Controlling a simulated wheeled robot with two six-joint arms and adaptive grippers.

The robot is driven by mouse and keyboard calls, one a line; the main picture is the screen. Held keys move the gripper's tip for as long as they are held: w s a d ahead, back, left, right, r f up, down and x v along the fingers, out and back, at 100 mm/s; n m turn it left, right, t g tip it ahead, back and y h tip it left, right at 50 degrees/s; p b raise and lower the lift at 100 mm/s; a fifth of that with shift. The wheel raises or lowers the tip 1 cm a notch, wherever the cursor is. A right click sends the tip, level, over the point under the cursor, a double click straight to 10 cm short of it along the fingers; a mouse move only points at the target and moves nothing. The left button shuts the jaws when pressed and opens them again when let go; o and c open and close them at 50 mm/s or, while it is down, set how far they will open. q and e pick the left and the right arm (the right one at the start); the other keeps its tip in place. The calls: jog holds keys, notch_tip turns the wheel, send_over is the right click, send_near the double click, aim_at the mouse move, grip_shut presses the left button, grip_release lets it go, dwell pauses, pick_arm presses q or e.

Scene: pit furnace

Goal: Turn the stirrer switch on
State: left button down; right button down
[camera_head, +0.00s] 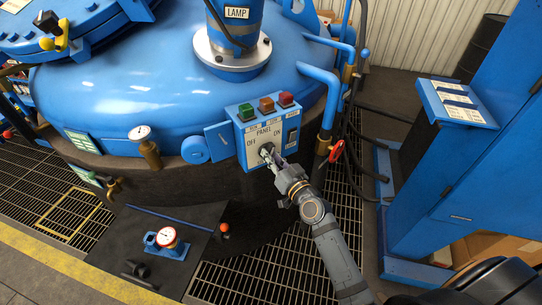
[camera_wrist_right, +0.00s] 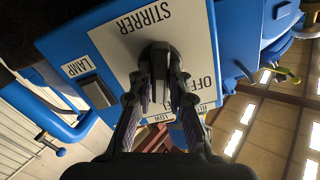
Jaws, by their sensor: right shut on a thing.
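The stirrer switch (camera_wrist_right: 157,56) is a black rotary knob on the white plate of a blue control panel (camera_head: 242,130). The plate reads "STIRRER" in the wrist view, with "OFF" on the right there; in the head view "OFF" is left and "ON" right of the knob. My right gripper (camera_head: 268,151) reaches the knob from the lower right. In the wrist view its two fingers (camera_wrist_right: 158,88) are shut on the knob's grip, one on each side. My left gripper is not in view.
A black lamp rocker (camera_wrist_right: 98,92) sits beside the plate. Blue pipes (camera_head: 331,95) and a red-handled valve (camera_head: 337,151) stand right of the panel. A gauge (camera_head: 167,237) rests on the dark plate below.

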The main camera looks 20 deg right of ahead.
jog(key=m, duration=0.4)
jog(key=shift+m, duration=0.3)
jog(key=shift+f, duration=0.1)
dwell(0.5)
jog(key=c, duration=1.3)
grip_release()
jog(key=v, duration=1.2)
